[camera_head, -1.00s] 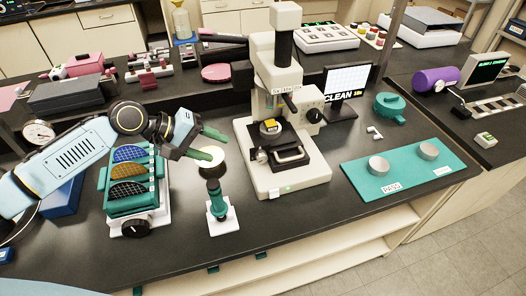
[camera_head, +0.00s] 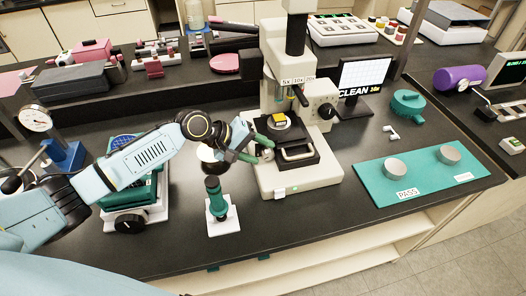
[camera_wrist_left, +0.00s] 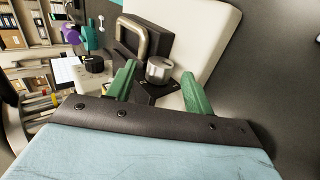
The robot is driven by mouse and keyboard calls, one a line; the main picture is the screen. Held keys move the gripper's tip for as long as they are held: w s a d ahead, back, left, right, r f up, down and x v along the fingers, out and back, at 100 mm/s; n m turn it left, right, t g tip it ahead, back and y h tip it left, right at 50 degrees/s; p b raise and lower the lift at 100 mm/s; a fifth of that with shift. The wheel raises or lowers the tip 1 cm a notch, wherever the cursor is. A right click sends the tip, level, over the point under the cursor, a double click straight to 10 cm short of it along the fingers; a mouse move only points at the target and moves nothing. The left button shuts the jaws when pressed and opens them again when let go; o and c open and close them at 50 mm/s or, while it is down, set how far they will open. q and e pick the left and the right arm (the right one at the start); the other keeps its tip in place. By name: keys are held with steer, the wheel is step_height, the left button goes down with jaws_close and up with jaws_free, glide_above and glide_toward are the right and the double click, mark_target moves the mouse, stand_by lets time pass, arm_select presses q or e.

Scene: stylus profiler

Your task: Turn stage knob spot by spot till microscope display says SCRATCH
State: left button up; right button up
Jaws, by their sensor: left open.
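The microscope (camera_head: 300,178) stands on the bench with a black stage and a yellow-topped sample (camera_head: 279,120) on it. Its display (camera_head: 366,78) reads CLEAN 10x. The silver stage knob (camera_wrist_left: 159,69) sits at the stage's left side; in the head view it is partly hidden by my fingers. My left gripper (camera_head: 259,148) is open, its green fingers at the left of the stage. In the left wrist view the fingers (camera_wrist_left: 158,70) lie on either side of the knob, apart from it as far as I can tell. My right gripper is out of view.
A green microscope-like stand (camera_head: 216,200) on a white base is just below my left arm. A teal mat (camera_head: 425,178) with two metal cups lies at the right.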

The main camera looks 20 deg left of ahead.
arm_select(q)
steer(key=shift+x, duration=1.05)
steer(key=c, duration=0.9)
steer(key=shift+f+h+b, duration=0.2)
steer(key=shift+h+b, duration=0.2)
steer(key=shift+b, duration=0.3)
steer(key=shift+c, duration=0.4)
steer(key=shift+r+t, duration=0.1)
steer(key=shift+t, duration=0.3)
steer(key=shift+r, duration=0.1)
steer(key=o, duration=1)
